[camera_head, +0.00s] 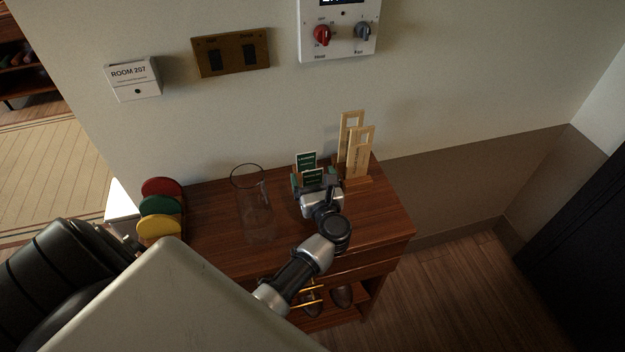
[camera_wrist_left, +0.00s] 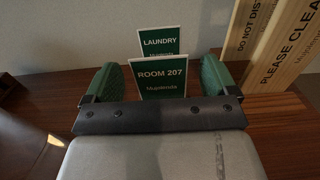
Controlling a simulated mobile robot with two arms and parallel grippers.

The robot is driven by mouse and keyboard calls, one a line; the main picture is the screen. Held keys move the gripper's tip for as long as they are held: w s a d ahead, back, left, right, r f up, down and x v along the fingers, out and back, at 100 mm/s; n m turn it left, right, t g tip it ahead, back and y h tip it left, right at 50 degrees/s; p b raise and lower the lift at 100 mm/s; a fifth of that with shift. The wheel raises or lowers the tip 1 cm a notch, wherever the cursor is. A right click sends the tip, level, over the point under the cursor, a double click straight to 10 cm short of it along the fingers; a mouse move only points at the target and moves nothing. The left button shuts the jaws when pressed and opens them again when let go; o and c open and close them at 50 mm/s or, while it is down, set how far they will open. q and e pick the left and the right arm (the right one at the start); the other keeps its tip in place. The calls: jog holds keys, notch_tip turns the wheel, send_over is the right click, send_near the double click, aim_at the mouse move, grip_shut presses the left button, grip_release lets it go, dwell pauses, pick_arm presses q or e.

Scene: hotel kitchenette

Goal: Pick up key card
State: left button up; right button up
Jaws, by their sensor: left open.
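Two green-and-white cards stand upright on the wooden cabinet top, one behind the other. The front card, marked ROOM 207 (camera_wrist_left: 162,78), shows in the left wrist view and in the head view (camera_head: 313,177). The rear card, marked LAUNDRY (camera_wrist_left: 161,41), also shows in the head view (camera_head: 306,160). My left gripper (camera_wrist_left: 162,84) is open, its green-padded fingers to the left and right of the ROOM 207 card with a small gap on each side. The card's lower edge is hidden by the gripper body. My right gripper is not in view.
Wooden door hangers (camera_head: 358,150) stand close to the right of the cards. A clear glass (camera_head: 254,208) stands to the left, then red, green and yellow discs (camera_head: 160,205). The wall with a room sign (camera_head: 133,78) and control panel (camera_head: 340,28) is behind.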

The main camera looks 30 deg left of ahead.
pick_arm(q)
jog(key=c, duration=1.1)
